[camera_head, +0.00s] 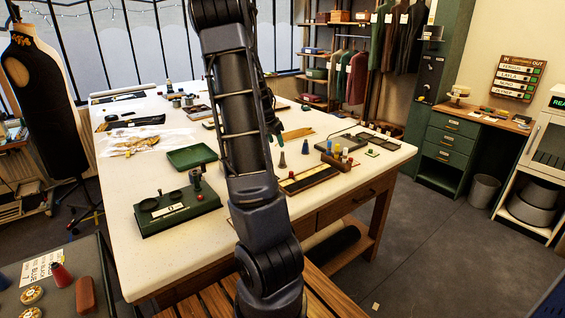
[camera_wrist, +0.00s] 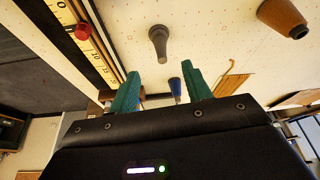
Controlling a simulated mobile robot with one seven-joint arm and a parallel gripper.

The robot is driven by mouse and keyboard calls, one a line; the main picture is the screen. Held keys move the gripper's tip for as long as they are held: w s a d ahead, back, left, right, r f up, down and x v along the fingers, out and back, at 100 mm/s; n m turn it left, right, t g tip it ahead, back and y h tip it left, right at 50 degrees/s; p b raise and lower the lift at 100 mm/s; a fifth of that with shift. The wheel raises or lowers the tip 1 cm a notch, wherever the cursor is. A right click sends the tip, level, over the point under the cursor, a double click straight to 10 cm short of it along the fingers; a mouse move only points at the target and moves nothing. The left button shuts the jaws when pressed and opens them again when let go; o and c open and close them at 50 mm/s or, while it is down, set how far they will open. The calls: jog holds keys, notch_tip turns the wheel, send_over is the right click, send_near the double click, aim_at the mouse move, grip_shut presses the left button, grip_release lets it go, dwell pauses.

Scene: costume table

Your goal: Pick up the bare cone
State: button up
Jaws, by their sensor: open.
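A grey, tapered cone with no thread visible on it stands on the pale tabletop (camera_head: 240,250) in the wrist view (camera_wrist: 158,42), beyond the gap between my fingers. It appears to be the dark cone in the head view (camera_head: 282,161), just right of my arm. My gripper (camera_wrist: 160,70) is open, with two green fingers apart and nothing held between them. A blue cone (camera_wrist: 175,88) shows between the fingers, lower in the wrist view. A brown cone-shaped piece (camera_wrist: 282,18) is at the upper right there. My arm hides part of the table in the head view.
A dark ruled tray (camera_head: 308,178) lies near the cone. A block with coloured spools (camera_head: 338,160) stands to its right. A green device (camera_head: 178,209) and a green tray (camera_head: 191,157) are left of my arm. Bare tabletop lies toward the front left.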

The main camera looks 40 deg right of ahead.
aim_at(283, 155)
jog(key=x, duration=0.8)
jog(key=d+x, duration=0.1)
jog(key=x, duration=0.3)
jog(key=shift+w+r, duration=0.1)
jog(key=shift+r, duration=0.15)
jog(key=c, duration=1)
